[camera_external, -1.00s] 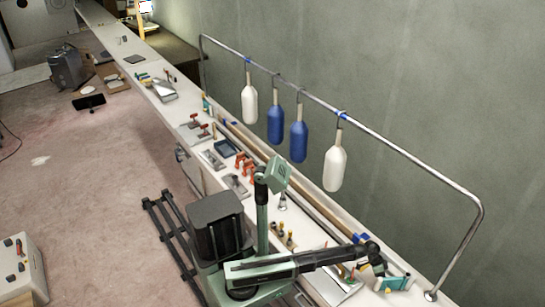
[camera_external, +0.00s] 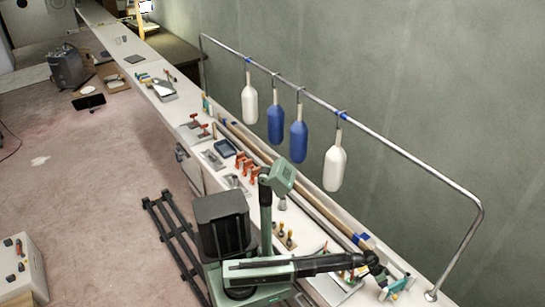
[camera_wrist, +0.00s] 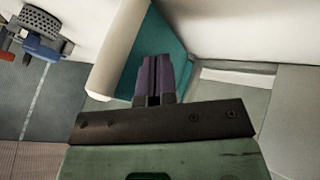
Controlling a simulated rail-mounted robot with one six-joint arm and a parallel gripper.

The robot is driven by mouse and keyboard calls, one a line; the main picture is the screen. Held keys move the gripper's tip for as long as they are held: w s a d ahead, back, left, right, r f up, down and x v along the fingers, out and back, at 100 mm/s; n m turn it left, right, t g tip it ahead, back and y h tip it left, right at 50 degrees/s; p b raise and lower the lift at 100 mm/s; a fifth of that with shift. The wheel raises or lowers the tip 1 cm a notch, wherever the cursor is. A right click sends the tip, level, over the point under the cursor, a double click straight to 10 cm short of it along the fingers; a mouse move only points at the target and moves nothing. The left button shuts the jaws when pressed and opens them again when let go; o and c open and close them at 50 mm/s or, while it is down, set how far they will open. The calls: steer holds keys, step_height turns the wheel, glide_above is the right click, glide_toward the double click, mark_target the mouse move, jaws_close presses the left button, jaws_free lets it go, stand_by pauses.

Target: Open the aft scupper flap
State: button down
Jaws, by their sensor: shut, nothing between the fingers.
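I cannot pick out the aft scupper flap with certainty in either view. My gripper (camera_wrist: 153,75) is shut and empty in the wrist view, its dark purplish fingers together. Its tips lie in front of a teal and cream piece (camera_wrist: 172,45), and I cannot tell whether they touch it. In the external view my gripper (camera_external: 384,284) is low over the near right end of the long white bench, small and partly hidden by my wrist. A teal and white piece (camera_external: 400,284) stands just beside it.
A metal rail (camera_external: 400,152) with white and blue hanging fenders (camera_external: 298,142) runs above the bench. Orange clamps (camera_external: 246,165), a dark tray (camera_external: 226,148) and other tools crowd the bench top. A blue and grey item (camera_wrist: 40,45) shows at the wrist view's upper left.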

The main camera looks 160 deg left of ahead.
step_height(320, 180, up, 19)
steer(key=p, duration=1.8)
steer(key=shift+f, duration=0.1)
steer(key=w+d+f+m+g+h, duration=0.15)
steer(key=w+d, duration=0.25)
steer(key=d, duration=0.7)
steer(key=w+d+f+m+g+h, duration=0.1)
steer(key=w+d+m+g, duration=0.2)
steer(key=d, duration=0.8)
steer(key=w+d+f+m+h, duration=0.15)
steer(key=w+d, duration=0.35)
steer(key=d, duration=0.5)
steer(key=w+d+m, duration=0.1)
steer(key=d+m, duration=0.2)
steer(key=d, duration=0.8)
steer(key=w+d+m+g, duration=0.1)
steer(key=w+d+m, duration=0.1)
steer(key=d, duration=0.9)
steer(key=w+d+m, duration=0.1)
steer(key=d+m, duration=0.3)
steer(key=d, duration=0.7)
steer(key=shift+w+d+r+m+g, duration=0.25)
steer(key=shift+w+r+m+g, duration=0.05)
steer(key=shift+w+g, duration=0.05)
